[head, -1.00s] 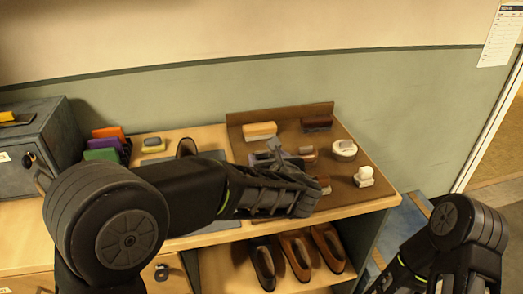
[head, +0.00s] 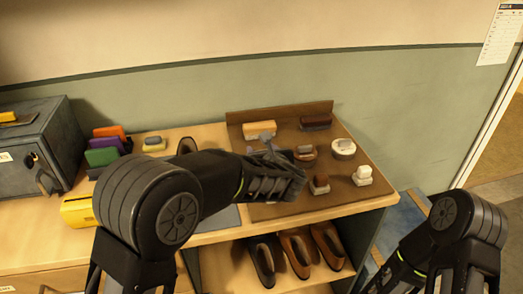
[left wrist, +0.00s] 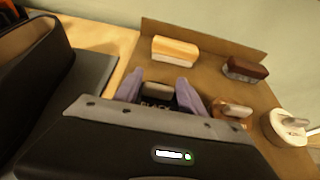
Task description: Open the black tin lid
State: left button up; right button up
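The black tin (left wrist: 160,105) shows in the left wrist view with a grey knob (left wrist: 158,89) on its lid and partly legible lettering below. My left gripper (left wrist: 162,94) has its two purple fingers apart, one on each side of the knob and lid. I cannot tell whether they touch it. In the head view my left gripper (head: 268,150) reaches over the brown board and hides most of the black tin. The tin's lower part is hidden behind the gripper body. My right arm is at the lower right of the head view, its gripper out of frame.
The brown board (head: 240,145) also holds a brown tin (head: 305,153), a white tin (head: 344,149), a pale brush (head: 259,129), a dark brush (head: 316,122) and two small daubers (head: 319,184). A dark shoe (left wrist: 30,48) stands left of my gripper. Shoes (head: 297,252) lie on the shelf below.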

pick_arm(q)
grip_shut()
dwell(0.6)
